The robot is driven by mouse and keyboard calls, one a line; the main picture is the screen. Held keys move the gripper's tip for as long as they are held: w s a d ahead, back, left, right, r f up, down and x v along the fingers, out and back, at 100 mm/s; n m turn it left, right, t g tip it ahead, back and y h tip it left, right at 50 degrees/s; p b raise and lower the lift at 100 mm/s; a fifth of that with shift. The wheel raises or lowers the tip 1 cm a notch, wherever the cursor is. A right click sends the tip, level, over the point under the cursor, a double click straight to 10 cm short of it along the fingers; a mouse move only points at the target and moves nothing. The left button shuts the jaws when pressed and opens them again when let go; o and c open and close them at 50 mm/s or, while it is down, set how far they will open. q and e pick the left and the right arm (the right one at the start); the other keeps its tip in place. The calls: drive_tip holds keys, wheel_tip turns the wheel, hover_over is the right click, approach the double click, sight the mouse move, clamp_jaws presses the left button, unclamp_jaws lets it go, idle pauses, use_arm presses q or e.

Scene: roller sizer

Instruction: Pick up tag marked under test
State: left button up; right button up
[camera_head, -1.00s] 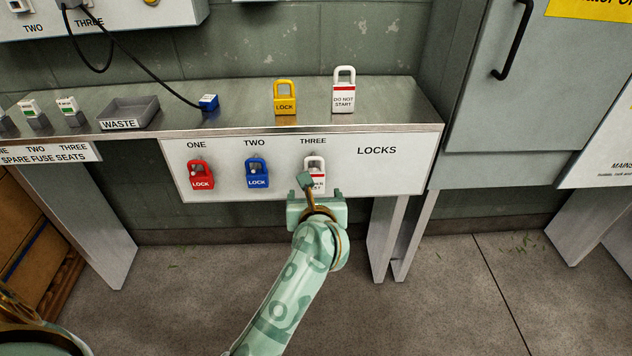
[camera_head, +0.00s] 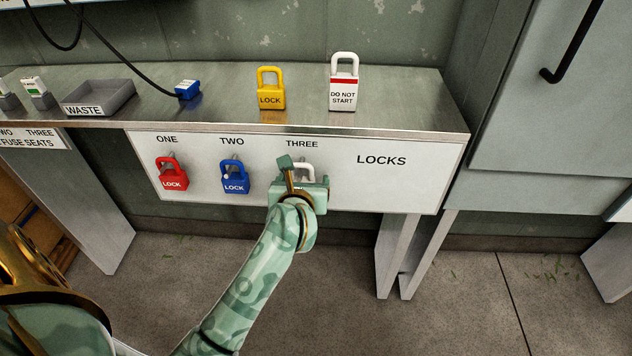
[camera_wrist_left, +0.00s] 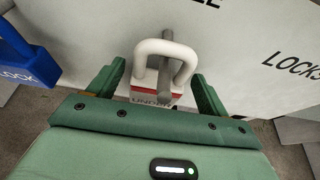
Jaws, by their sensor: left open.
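A white padlock-shaped tag with a red band hangs on the peg under THREE on the LOCKS panel. In the head view its white shackle (camera_head: 304,169) shows above my gripper, which hides most of its body. In the left wrist view the tag (camera_wrist_left: 150,92) is between the fingers, and its lettering is only partly visible and hard to read. My left gripper (camera_head: 302,185) is open, with one finger on each side of the tag in the left wrist view (camera_wrist_left: 157,88). My right gripper is not in view.
A blue lock (camera_head: 235,178) and a red lock (camera_head: 171,177) hang to the left. On the shelf (camera_head: 225,113) above stand a yellow lock (camera_head: 271,97), a white DO NOT START tag (camera_head: 343,94), a blue plug (camera_head: 187,89) and a WASTE tray (camera_head: 84,110).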

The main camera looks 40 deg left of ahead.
use_arm(q)
drive_tip(key=shift+a, duration=0.2)
drive_tip(key=c, duration=0.9)
drive_tip(key=shift+c, duration=1)
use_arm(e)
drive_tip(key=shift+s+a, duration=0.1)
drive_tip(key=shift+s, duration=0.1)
use_arm(q)
drive_tip(key=shift+r, duration=0.15)
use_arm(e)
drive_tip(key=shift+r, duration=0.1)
